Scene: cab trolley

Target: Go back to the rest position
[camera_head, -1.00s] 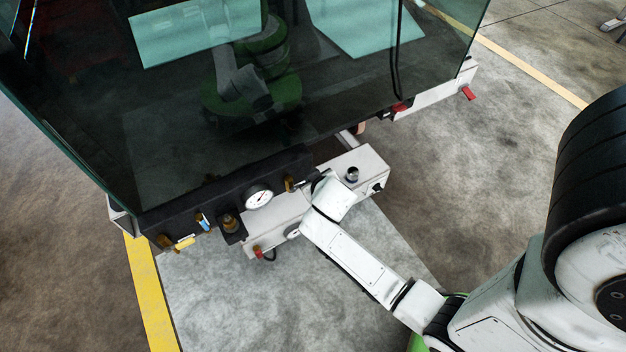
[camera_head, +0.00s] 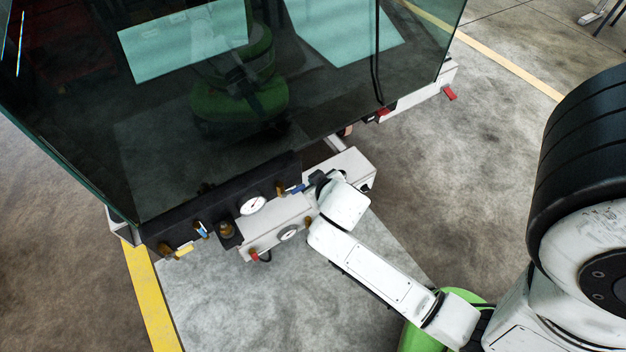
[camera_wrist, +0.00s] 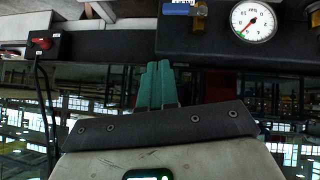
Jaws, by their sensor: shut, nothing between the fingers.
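My gripper (camera_wrist: 157,68) shows in the wrist view as teal fingers held together, with nothing between them. They point up in the picture, below the dark panel edge and apart from the gauge and the valve. The dark control panel (camera_head: 180,228) carries a round white gauge (camera_head: 253,205), also in the wrist view (camera_wrist: 253,20). A blue-handled valve (camera_wrist: 184,9) is left of the gauge in the wrist view.
A glass cab (camera_head: 220,130) stands above the panel. A second gauge (camera_head: 288,233) sits on the white lower box. A red knob (camera_wrist: 42,43) with a black cable shows in the wrist view. A yellow floor line (camera_head: 152,300) lies at left. Floor to the right is open.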

